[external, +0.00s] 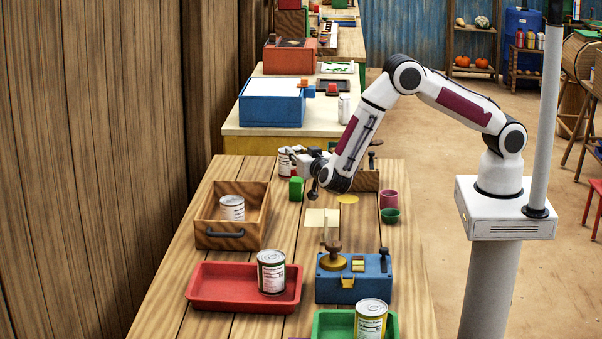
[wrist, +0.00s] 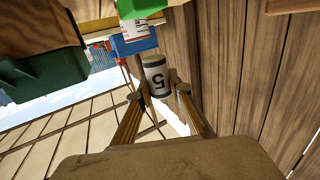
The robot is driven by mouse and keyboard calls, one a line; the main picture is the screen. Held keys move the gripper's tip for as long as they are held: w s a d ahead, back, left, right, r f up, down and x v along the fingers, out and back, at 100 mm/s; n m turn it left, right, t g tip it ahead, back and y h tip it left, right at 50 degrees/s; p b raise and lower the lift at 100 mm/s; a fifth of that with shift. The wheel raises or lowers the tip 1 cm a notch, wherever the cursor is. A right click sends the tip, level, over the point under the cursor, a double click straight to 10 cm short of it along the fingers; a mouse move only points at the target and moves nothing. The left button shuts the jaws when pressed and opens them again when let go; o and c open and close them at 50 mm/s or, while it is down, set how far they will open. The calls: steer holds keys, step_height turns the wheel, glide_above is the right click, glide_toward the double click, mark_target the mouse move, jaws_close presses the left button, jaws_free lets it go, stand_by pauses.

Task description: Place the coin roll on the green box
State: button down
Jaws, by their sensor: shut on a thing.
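The coin roll (wrist: 155,77), a pale cylinder with dark bands and a "5", is between the two fingertips of my gripper (wrist: 156,88) in the wrist view. My gripper is shut on it. The wrist picture is upside down. The green box (external: 296,188) is a small bright green block on the table in the external view, just below my gripper (external: 303,160) in the picture. The box also shows at the top of the wrist view (wrist: 140,8), apart from the roll. I cannot make out the roll clearly in the external view.
A can (external: 285,163) stands close behind the green box. A wooden drawer (external: 225,242) with a can is at left. A red tray (external: 215,287), a blue box (external: 355,288) and a green tray (external: 325,325) are nearer. Pink (external: 388,199) and green cups (external: 390,216) stand right.

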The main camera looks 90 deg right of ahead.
steer(key=shift+f, duration=0.35)
steer(key=shift+f, duration=1.85)
steer(key=shift+f, duration=0.1)
steer(key=c, duration=1.8)
jaws_free()
steer(key=shift+c, duration=0.2)
steer(key=shift+a, duration=0.15)
steer(key=v, duration=0.7)
steer(key=shift+s, duration=0.2)
